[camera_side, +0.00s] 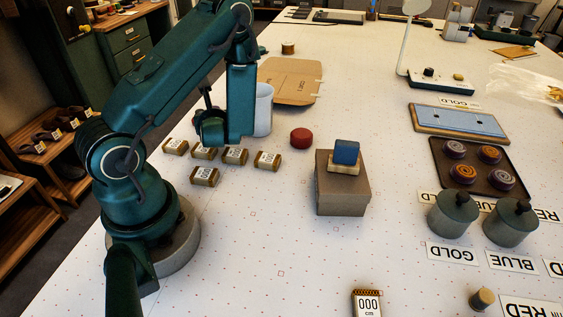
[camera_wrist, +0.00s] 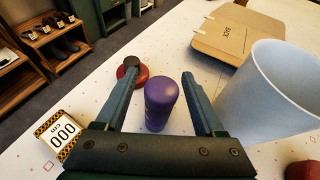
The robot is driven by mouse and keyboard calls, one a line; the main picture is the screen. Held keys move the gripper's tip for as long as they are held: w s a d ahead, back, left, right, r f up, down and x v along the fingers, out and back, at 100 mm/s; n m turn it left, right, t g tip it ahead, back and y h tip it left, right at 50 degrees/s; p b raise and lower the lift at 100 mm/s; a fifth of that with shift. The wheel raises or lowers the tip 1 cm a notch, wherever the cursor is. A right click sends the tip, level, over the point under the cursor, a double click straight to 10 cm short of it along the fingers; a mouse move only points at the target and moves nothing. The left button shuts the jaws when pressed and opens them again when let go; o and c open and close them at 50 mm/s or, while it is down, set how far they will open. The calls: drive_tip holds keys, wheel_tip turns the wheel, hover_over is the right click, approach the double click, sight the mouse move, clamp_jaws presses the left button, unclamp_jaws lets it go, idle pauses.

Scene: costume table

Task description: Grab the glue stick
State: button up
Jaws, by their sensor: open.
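A purple cylinder with a rounded top, which looks like the glue stick (camera_wrist: 160,104), stands upright in the wrist view. My gripper (camera_wrist: 160,77) is open, with one finger on each side of the cylinder and a visible gap on both sides. I cannot tell how far above the table the fingertips are. In the side view my gripper's end is low beside the white cup, and my arm hides the purple cylinder there.
A white cup (camera_wrist: 270,98) stands close to the right finger. A red round thing with a dark knob (camera_wrist: 131,74) lies by the left fingertip. Flat cardboard (camera_wrist: 235,38) lies behind. Several small labelled blocks (camera_side: 235,156) and a brown box (camera_side: 342,190) stand nearby.

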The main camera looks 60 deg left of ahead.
drive_tip(key=shift+a+f, duration=0.1)
drive_tip(key=shift+a, duration=0.05)
clamp_jaws()
idle(0.4)
